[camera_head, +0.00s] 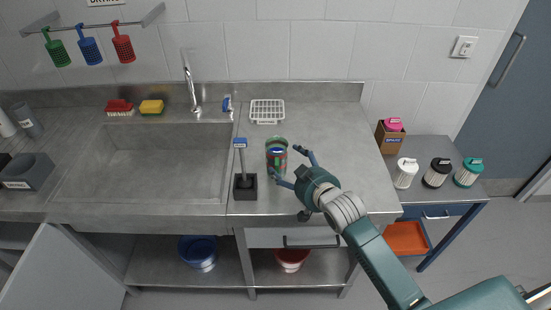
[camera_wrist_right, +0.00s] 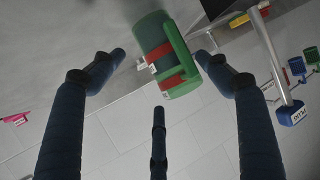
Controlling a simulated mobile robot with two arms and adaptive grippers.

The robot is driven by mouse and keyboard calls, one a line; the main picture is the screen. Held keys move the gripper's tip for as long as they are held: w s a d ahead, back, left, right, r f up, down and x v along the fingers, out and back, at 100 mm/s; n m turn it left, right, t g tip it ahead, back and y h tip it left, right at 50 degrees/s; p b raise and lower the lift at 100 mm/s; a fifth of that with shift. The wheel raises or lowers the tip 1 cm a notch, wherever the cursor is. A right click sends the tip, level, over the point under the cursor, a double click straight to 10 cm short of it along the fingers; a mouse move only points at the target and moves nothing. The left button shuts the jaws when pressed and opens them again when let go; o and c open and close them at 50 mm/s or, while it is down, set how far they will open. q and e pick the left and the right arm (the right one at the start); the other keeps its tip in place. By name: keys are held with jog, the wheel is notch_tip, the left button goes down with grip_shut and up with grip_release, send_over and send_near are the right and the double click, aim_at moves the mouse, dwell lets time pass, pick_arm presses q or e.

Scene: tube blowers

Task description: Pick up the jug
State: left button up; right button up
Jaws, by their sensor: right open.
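The jug (camera_head: 276,155) stands on the steel counter, to the right of the sink. It is green with red bands and has a green handle. In the right wrist view the jug (camera_wrist_right: 158,50) shows between and beyond the two spread fingers, with its handle towards the right finger. My right gripper (camera_head: 285,163) is open, just to the right of the jug, with a finger towards each side of it. Contact cannot be told. My left gripper is not in view.
The sink (camera_head: 145,165) is on the left. Several lidded filters and a box (camera_head: 391,138) are on the lower table at right.

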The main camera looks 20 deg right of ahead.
aim_at(285, 161)
jog(key=shift+x, duration=1.2)
jog(key=x, duration=0.4)
jog(key=shift+w+a+f+p, duration=0.1)
jog(key=shift+w+f+p, duration=0.05)
jog(key=shift+w+p, duration=0.25)
jog(key=shift+s, duration=0.1)
jog(key=shift+c, duration=1.3)
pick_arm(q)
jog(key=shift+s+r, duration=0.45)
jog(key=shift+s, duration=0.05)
pick_arm(e)
jog(key=c, duration=0.9)
